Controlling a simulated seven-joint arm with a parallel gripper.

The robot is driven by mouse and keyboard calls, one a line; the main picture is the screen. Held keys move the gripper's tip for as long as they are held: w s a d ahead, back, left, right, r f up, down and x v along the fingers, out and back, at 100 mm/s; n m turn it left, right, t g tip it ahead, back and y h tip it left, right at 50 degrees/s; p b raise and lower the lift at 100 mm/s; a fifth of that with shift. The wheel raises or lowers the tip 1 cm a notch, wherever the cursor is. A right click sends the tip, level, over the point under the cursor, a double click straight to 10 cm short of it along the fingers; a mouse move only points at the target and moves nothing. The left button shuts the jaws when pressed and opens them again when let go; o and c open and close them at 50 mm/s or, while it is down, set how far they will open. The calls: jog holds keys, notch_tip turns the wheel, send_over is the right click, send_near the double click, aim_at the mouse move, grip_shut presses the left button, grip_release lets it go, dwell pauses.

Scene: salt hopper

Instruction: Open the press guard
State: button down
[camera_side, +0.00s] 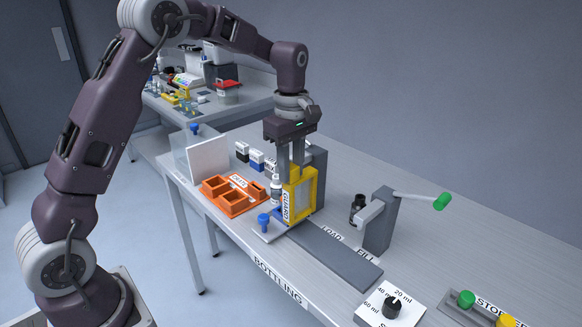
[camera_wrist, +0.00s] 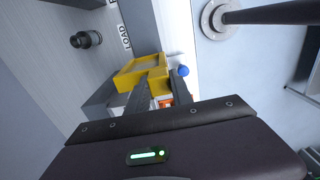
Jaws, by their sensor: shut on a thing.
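The press guard (camera_side: 304,195) is a yellow frame with a pale panel and a "GUARD" label, in front of a grey press block (camera_side: 319,165). In the side view my gripper (camera_side: 291,168) points down with its fingers at the guard's top edge. The jaws are shut on the guard's upper part. In the wrist view the yellow guard (camera_wrist: 142,73) lies at the fingertips of my gripper (camera_wrist: 147,88). The exact contact is partly hidden by the fingers. A white bottle with a dark label (camera_side: 276,188) stands just left of the guard.
An orange tray (camera_side: 233,210) sits to the left, with small bottles behind it. A blue knob (camera_side: 263,220) is near the guard's base. A dial (camera_side: 391,306) sits at the front.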

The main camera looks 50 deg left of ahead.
jog(key=shift+w+r, duration=0.1)
jog(key=shift+w, duration=0.05)
jog(key=w, duration=0.8)
jog(key=shift+w, duration=0.1)
jog(key=c, duration=1.1)
grip_release()
notch_tip(320, 180, up, 7)
